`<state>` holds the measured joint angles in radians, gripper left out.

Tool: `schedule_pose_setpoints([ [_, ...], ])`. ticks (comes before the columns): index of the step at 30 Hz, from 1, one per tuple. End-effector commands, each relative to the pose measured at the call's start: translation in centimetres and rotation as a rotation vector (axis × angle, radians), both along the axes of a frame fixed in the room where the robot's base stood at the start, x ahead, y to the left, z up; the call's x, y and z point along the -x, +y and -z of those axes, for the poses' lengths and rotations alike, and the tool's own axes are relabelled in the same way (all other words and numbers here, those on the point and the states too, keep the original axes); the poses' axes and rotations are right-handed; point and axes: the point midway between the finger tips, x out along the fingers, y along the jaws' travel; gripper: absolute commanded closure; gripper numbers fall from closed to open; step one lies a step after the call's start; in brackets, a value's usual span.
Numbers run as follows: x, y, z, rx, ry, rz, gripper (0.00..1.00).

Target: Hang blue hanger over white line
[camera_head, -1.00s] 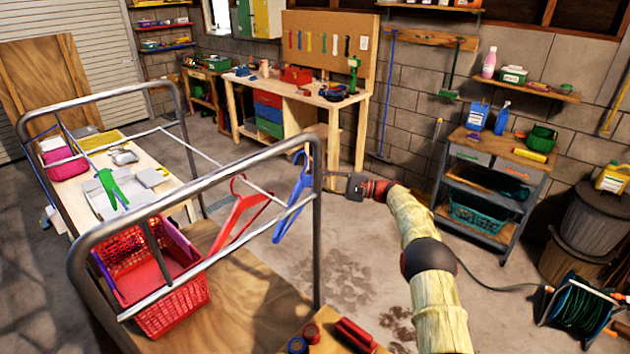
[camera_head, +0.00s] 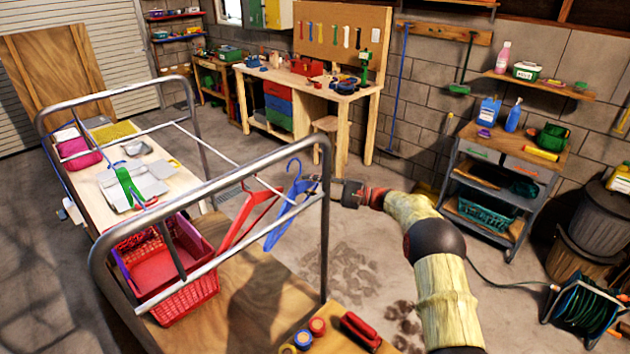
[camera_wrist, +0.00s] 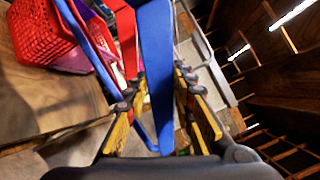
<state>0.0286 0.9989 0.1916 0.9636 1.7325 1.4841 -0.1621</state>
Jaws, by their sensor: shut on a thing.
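The blue hanger (camera_head: 287,213) is at the near right end of the metal rack in the head view, with its hook up and its body tilted. My gripper (camera_head: 318,187) is at the hanger's right side by the rack's right post. In the wrist view the blue hanger (camera_wrist: 155,50) runs between the yellow fingers of my gripper (camera_wrist: 153,92), which is shut on it. The white line (camera_head: 215,152) crosses the rack towards the hanger. I cannot tell whether the hook is over the line or apart from it.
A red hanger (camera_head: 247,217) hangs just left of the blue one. A green hanger (camera_head: 128,187) is farther left. The grey rack rail (camera_head: 215,185) and post (camera_head: 325,235) stand close to my gripper. A red basket (camera_head: 188,300) sits below on the wooden top.

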Motion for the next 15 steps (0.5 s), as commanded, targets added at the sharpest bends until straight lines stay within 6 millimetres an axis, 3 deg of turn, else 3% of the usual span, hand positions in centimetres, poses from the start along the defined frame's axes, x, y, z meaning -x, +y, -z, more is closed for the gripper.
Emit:
schedule_pose_setpoints([
  [15, 2.8, 2.6, -0.2, 0.000, 0.000, 0.000, 1.00],
])
